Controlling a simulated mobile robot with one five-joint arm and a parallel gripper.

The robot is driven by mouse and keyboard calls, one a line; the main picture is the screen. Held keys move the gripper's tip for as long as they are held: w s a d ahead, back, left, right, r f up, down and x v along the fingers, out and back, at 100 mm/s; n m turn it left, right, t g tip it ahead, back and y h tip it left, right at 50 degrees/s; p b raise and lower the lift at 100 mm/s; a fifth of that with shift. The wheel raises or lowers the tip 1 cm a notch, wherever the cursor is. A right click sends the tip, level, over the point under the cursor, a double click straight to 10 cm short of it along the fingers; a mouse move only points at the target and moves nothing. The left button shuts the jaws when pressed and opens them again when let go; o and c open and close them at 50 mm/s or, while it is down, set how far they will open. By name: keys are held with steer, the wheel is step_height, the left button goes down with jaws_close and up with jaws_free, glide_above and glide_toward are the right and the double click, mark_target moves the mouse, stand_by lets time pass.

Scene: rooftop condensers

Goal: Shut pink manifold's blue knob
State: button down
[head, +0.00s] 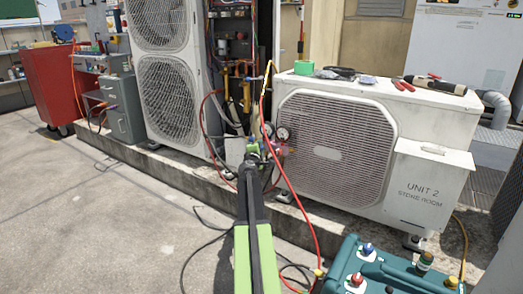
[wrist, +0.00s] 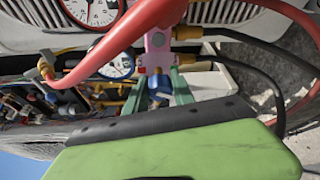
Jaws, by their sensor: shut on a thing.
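The pink manifold (wrist: 157,48) is in the middle of the wrist view, with a red hose crossing in front of it. It is small in the head view (head: 276,149), beside the front left of the Unit 2 condenser. Its blue knob (wrist: 159,83) sits between the two green fingers of my gripper (wrist: 157,90), which is shut on it. The knob is partly hidden by the dark edge of my gripper. In the head view my gripper (head: 253,152) reaches the manifold, and the knob is too small to make out clearly.
A red-rimmed gauge (wrist: 93,10) and a blue-rimmed gauge (wrist: 118,64) are close to the manifold. A red hose (head: 297,205) hangs to the right of my arm. The Unit 2 condenser (head: 420,125) stands right, and a teal machine (head: 400,272) is front right. Open concrete lies left.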

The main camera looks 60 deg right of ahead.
steer(key=c, duration=1.1)
jaws_free()
steer(key=shift+o, duration=0.2)
steer(key=p+v, duration=0.1)
steer(key=v, duration=1.6)
steer(key=shift+a+p, duration=0.25)
steer(key=shift+p, duration=0.05)
